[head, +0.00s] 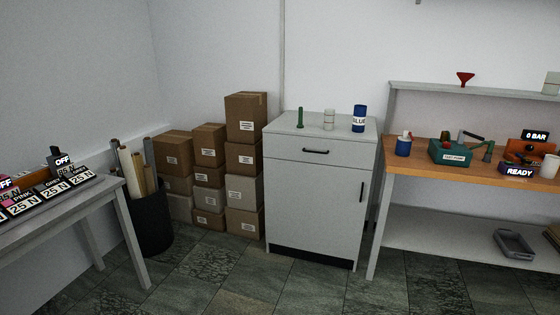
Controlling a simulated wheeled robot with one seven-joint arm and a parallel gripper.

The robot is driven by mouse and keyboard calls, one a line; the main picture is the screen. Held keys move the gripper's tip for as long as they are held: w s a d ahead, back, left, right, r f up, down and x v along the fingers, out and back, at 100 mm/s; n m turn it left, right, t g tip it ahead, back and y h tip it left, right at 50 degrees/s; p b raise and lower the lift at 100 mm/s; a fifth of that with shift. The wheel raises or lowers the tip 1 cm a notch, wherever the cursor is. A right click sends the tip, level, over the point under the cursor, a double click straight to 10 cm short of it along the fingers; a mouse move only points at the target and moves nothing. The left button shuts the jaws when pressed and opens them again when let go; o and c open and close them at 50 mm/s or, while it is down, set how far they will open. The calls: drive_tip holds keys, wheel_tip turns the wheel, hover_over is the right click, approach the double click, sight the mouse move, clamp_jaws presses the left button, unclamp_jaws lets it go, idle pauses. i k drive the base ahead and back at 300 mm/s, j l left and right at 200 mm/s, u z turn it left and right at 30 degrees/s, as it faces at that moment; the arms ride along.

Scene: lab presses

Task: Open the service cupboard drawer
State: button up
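The service cupboard (312,210) is a light grey cabinet standing on the floor against the back wall, in the middle of the head view. Its drawer (290,151) is at the top and looks shut, with a dark horizontal bar handle (316,150). Below it is a door with a dark vertical handle (362,192), also shut. A green object (300,118), a pale ribbed cylinder (328,119) and a blue labelled can (359,119) stand on top. My gripper is not in view.
Stacked cardboard boxes (243,157) stand close to the cupboard's left. A wooden-topped workbench (470,185) is at its right. A grey table (75,205) and a dark bin (151,222) are at the left. The tiled floor (255,283) before the cupboard is clear.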

sight(356, 155)
drive_tip(key=i+j+u, duration=0.25)
drive_tip(key=i, duration=0.5)
drive_tip(key=i+u, duration=0.2)
drive_tip(key=i, duration=0.55)
drive_tip(key=i+j+z, duration=0.25)
drive_tip(key=i+z, duration=0.25)
drive_tip(key=i, duration=0.15)
drive_tip(key=i+j+z, duration=1)
drive_tip(key=i+j, duration=0.05)
drive_tip(key=j, duration=0.05)
